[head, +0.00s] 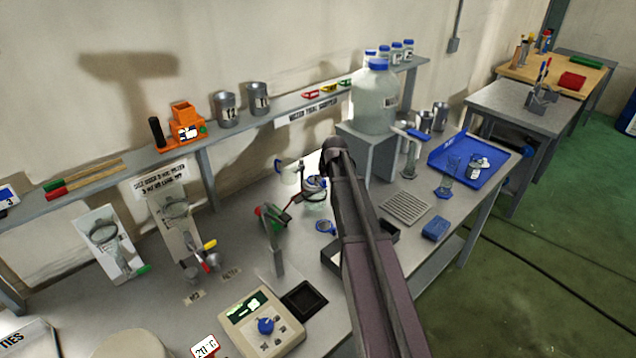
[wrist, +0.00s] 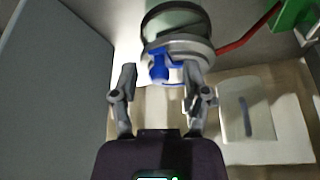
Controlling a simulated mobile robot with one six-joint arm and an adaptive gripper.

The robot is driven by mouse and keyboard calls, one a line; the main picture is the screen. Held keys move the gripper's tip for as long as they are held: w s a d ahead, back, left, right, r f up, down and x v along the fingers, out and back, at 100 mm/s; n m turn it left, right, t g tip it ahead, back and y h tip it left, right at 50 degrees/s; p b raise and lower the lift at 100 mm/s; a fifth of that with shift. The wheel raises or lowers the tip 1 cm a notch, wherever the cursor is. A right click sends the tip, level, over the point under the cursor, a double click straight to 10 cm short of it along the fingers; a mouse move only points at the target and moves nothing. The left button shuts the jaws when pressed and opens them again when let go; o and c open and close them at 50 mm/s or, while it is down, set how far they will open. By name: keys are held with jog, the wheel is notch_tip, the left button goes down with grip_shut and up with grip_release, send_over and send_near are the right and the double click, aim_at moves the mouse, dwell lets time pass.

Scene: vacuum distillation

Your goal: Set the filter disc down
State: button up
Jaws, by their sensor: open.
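My gripper (wrist: 161,82) is open in the wrist view, with its two fingers apart. A blue part (wrist: 158,68) shows at and just beyond the gap between the fingertips, against the grey rim of a round glass vessel (wrist: 176,22). I cannot tell whether the fingers touch it. In the head view the vessel (head: 314,203) stands on the bench, with my arm's end over or beside it. No disc is visible between the fingers.
A green-headed stand (head: 277,255) with a red tube is left of the vessel.

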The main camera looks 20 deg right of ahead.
aim_at(324, 180)
dwell(0.3)
grip_shut()
jog(key=shift+r, duration=0.15)
notch_tip(324, 180, up, 4)
jog(key=p, duration=0.4)
jog(key=s+a+p, duration=0.1)
jog(key=s+a, duration=0.2)
jog(key=s, duration=1.2)
jog(key=shift+s+a+r, duration=0.15)
jog(key=shift+s+r, duration=0.2)
